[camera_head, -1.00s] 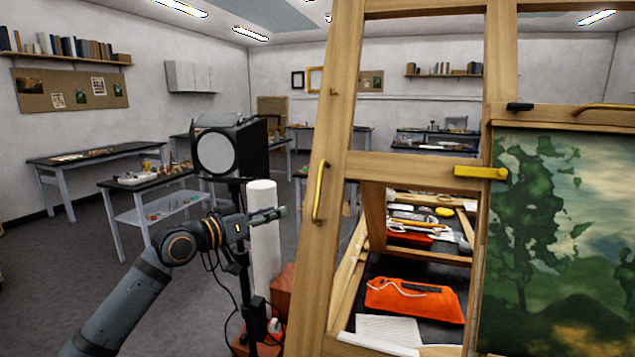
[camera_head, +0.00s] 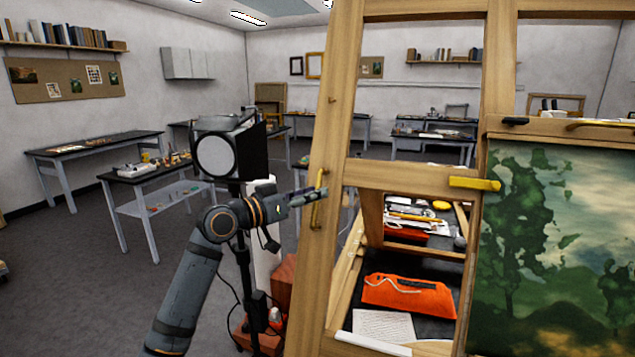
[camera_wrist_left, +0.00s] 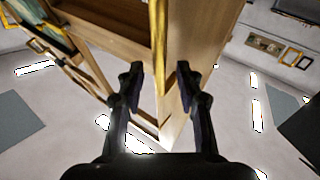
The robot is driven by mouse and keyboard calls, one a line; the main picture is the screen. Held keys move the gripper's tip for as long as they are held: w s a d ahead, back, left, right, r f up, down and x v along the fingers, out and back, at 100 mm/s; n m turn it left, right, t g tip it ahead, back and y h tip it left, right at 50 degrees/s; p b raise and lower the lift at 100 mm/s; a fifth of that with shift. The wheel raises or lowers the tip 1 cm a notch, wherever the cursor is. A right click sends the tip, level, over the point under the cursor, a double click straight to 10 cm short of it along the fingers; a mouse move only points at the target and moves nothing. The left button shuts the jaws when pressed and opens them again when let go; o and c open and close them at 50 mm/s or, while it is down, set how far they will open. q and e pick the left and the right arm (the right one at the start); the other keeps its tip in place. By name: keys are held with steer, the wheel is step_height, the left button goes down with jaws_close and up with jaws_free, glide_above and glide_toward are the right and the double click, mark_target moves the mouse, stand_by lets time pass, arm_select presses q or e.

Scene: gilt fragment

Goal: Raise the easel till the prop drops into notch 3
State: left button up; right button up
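The wooden easel (camera_head: 340,120) fills the right half of the head view, leaning back, with a green landscape painting (camera_head: 545,235) on it. A vertical brass handle (camera_head: 316,216) is fixed to its left upright. My left gripper (camera_head: 318,193) is at this handle's upper part. In the left wrist view my left gripper (camera_wrist_left: 160,72) is open, its two dark fingers apart. The brass handle (camera_wrist_left: 159,45) shows beyond and between the fingertips; I cannot tell whether they touch it. The prop and its notches cannot be made out. My right gripper is not in view.
A studio lamp (camera_head: 216,155) on a dark stand is close behind my left arm. Behind the easel frame, an orange pouch (camera_head: 408,295) and a paper sheet (camera_head: 383,326) lie on a dark surface. Open floor (camera_head: 80,270) lies to the left.

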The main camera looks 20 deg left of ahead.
arm_select(q)
steer(key=shift+x, duration=1.05)
steer(key=shift+c, duration=0.5)
jaws_close()
